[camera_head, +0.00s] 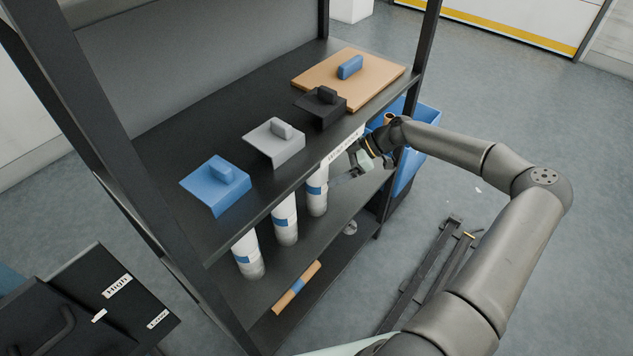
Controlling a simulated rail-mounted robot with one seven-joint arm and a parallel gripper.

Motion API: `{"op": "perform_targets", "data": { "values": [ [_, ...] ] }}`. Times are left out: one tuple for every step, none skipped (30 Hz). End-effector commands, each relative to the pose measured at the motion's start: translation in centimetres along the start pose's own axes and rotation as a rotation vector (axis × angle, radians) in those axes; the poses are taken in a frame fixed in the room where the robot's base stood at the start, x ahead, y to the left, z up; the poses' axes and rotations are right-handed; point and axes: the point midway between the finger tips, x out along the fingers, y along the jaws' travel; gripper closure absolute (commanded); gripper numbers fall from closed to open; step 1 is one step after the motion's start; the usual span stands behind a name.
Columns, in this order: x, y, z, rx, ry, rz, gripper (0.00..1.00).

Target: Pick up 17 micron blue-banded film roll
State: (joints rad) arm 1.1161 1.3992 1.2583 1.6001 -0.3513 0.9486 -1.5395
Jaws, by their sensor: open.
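Three white film rolls with blue bands stand upright on the shelf's middle board: a left one (248,256), a middle one (285,222) and a right one (317,190). The top board hides their upper ends. Any micron marking on them is too small to read, so I cannot tell which is 17 micron. My gripper (345,175) is open, at the shelf's front side, close to the right roll and just right of it. I cannot tell whether it touches that roll. Nothing shows between its fingers.
Blue (208,190), grey (272,145) and black (315,108) holders sit on the top board, beside a wooden board (385,75) with a blue block. A blue bin (408,172) stands right. Dark posts frame the shelf.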

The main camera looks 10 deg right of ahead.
Motion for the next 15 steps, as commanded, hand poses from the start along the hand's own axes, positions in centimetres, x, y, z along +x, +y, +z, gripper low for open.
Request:
{"op": "perform_targets", "data": {
  "values": [
    [0.5, 0.0, 0.1, 0.001, 0.002, -0.002, 0.13],
    [0.9, 0.1, 0.1, 0.001, 0.003, -0.002, 0.13],
    [1.4, 0.1, 0.2, 0.001, 0.003, -0.002, 0.13],
    [1.9, 0.2, 0.3, 0.001, 0.003, -0.003, 0.13],
    [2.4, 0.2, 0.3, 0.000, 0.003, -0.004, 0.13],
    [3.0, 0.3, 0.4, 0.000, 0.004, -0.003, 0.13],
    [3.5, 0.3, 0.4, 0.000, 0.003, -0.003, 0.13],
    [3.9, 0.3, 0.4, 0.000, 0.002, -0.003, 0.13],
    [4.3, 0.3, 0.5, 0.000, 0.001, -0.002, 0.13],
    [4.6, 0.3, 0.5, 0.000, 0.001, -0.001, 0.13],
    [4.7, 0.3, 0.5, 0.001, 0.001, -0.001, 0.13],
    [4.8, 0.3, 0.5, 0.001, 0.001, 0.000, 0.13],
    [4.8, 0.3, 0.5, 0.001, 0.001, 0.000, 0.13],
    [4.8, 0.4, 0.5, 0.001, 0.000, 0.000, 0.13],
    [4.8, 0.3, 0.5, 0.001, 0.000, 0.000, 0.13]
  ]
}}
